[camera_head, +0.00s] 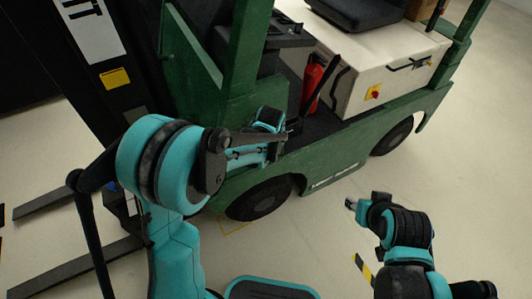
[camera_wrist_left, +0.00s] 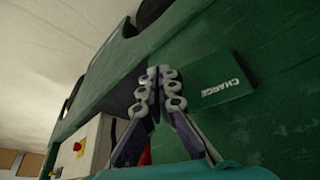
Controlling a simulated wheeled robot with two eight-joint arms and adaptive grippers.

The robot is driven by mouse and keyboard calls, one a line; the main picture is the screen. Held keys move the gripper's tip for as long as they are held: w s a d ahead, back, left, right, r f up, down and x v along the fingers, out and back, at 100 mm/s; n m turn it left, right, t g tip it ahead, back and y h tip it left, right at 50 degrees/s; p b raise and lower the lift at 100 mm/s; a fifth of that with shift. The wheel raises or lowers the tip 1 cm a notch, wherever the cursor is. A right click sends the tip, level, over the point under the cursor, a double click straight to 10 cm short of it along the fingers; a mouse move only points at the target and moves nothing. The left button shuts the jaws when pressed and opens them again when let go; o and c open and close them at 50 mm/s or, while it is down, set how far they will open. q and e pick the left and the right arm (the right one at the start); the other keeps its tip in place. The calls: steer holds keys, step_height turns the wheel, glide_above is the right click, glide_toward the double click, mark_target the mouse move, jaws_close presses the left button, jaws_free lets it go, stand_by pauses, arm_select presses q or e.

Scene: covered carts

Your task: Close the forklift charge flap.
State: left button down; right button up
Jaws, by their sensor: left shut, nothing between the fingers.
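The forklift's charge flap (camera_wrist_left: 215,82) is a dark green panel with white "CHARGE" lettering on the green side of the forklift in the left wrist view. I cannot tell whether it is flush with the body. My left gripper (camera_wrist_left: 158,90) is shut and empty, with its fingertips beside the flap's left edge; contact is unclear. In the head view my left gripper (camera_head: 285,138) is against or close to the forklift's side, and my arm hides the flap. My right gripper (camera_head: 352,204) is out over the floor, away from the forklift; its finger opening is too small to tell.
The green forklift (camera_head: 335,165) fills the upper middle, with a cream battery box (camera_head: 385,75), a red extinguisher (camera_head: 313,80) and wheels (camera_head: 260,197). Its dark forks (camera_head: 50,200) reach low at left. The floor (camera_head: 465,195) at right is clear.

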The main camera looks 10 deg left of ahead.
arm_select(q)
steer(key=shift+w+n, duration=0.7)
steer(key=shift+w, duration=0.65)
steer(key=shift+d, duration=0.1)
